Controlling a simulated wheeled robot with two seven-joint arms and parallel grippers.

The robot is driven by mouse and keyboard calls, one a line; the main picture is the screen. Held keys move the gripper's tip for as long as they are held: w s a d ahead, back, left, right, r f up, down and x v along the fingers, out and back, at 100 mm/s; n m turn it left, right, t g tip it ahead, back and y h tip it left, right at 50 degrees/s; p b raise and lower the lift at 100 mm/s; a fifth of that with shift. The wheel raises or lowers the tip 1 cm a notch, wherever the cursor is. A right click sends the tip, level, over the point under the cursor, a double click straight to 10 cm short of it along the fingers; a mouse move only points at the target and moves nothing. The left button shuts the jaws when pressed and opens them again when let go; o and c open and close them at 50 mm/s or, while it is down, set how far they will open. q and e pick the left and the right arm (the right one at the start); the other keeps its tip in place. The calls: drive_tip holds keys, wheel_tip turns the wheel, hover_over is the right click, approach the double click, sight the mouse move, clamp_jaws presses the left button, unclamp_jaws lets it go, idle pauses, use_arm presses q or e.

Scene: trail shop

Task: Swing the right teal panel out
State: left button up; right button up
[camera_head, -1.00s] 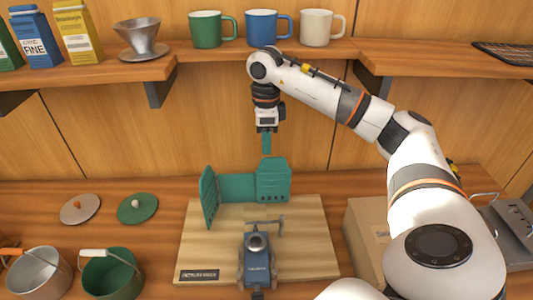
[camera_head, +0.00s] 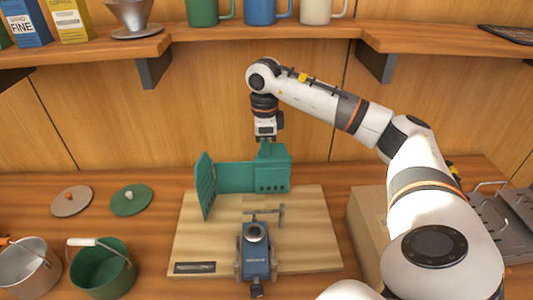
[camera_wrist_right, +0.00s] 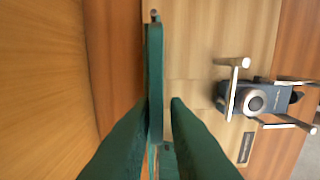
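The teal windscreen stands upright on a light wooden board (camera_head: 310,235). Its left panel (camera_head: 206,185) angles toward me, and its back panel (camera_head: 236,177) runs between the sides. The right teal panel (camera_head: 272,175), with slots low down, stands at the right end. My right gripper (camera_head: 265,142) points down at its top edge. In the right wrist view the right gripper's green fingers (camera_wrist_right: 163,108) are apart, with a thin teal panel edge (camera_wrist_right: 154,65) between them, nearer the left finger. Contact is unclear. My left gripper is not in view.
A small blue stove (camera_head: 256,255) with metal arms stands on the board in front of the windscreen. A cardboard box (camera_head: 365,225) is to the right, under my right arm. A green pot (camera_head: 103,272) and lids are left. A shelf (camera_head: 300,32) with mugs hangs above.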

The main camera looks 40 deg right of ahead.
clamp_jaws()
drive_tip(key=shift+s+a, duration=0.25)
drive_tip(key=shift+s, duration=0.25)
drive_tip(key=shift+s+a, duration=0.25)
drive_tip(key=shift+s, duration=0.4)
drive_tip(key=shift+s+a+b, duration=0.2)
drive_tip(key=shift+s+b, duration=0.3)
drive_tip(key=shift+s, duration=0.5)
